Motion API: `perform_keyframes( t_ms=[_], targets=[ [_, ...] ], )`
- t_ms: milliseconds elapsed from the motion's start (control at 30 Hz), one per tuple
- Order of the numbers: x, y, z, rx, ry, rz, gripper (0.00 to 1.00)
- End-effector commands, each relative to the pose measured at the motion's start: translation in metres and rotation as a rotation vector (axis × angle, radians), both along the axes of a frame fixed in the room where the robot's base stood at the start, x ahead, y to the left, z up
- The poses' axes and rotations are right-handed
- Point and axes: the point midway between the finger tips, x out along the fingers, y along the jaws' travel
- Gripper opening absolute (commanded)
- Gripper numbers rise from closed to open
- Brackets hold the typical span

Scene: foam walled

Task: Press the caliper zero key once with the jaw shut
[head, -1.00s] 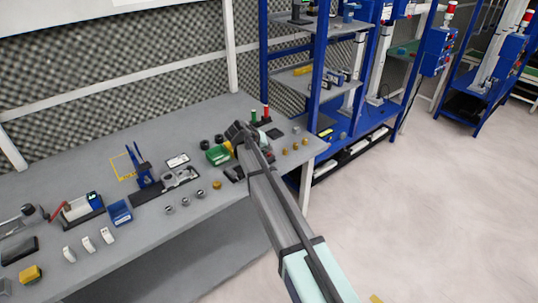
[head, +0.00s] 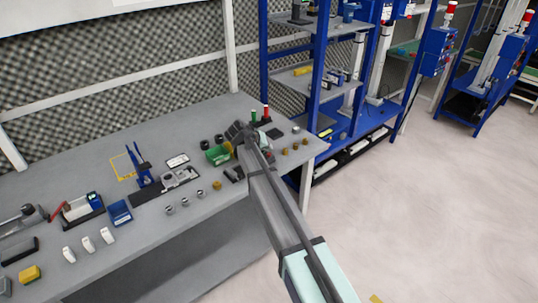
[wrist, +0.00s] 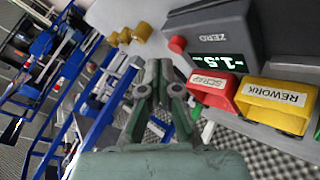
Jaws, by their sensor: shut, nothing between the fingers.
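The caliper's dark readout box (wrist: 215,40) is at the top of the wrist view, with a "ZERO" label and a lit display (wrist: 218,60) reading about 1.5. The round red zero key (wrist: 177,44) sticks out at the box's left edge. My gripper (wrist: 158,68) is shut and empty, its tips just below and left of the red key in the picture; I cannot tell whether they touch. In the head view my gripper (head: 240,132) is over the bench's right part, and the arm hides the readout box there. I cannot make out the caliper jaw.
A red SCRAP bin (wrist: 212,90) and a yellow REWORK bin (wrist: 278,104) stand close beside the box. Several brass parts (wrist: 142,32) lie near the gripper. A green bin (head: 217,155) stands left of the gripper on the grey bench (head: 85,162). A blue rack (head: 318,70) stands behind.

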Motion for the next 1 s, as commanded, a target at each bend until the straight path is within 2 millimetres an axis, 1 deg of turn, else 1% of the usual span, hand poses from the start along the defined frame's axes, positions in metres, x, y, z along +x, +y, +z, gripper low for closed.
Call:
perform_keyframes(
  t_ms=[200,600,1000],
  targets=[
    [0.0001,0.0,-0.008,0.0,0.0,0.0,0.0],
    [0.0,0.0,-0.0077,0.0,0.0,0.0,0.0],
    [0.0,0.0,-0.0118,0.0,0.0,0.0,0.0]
  ],
)
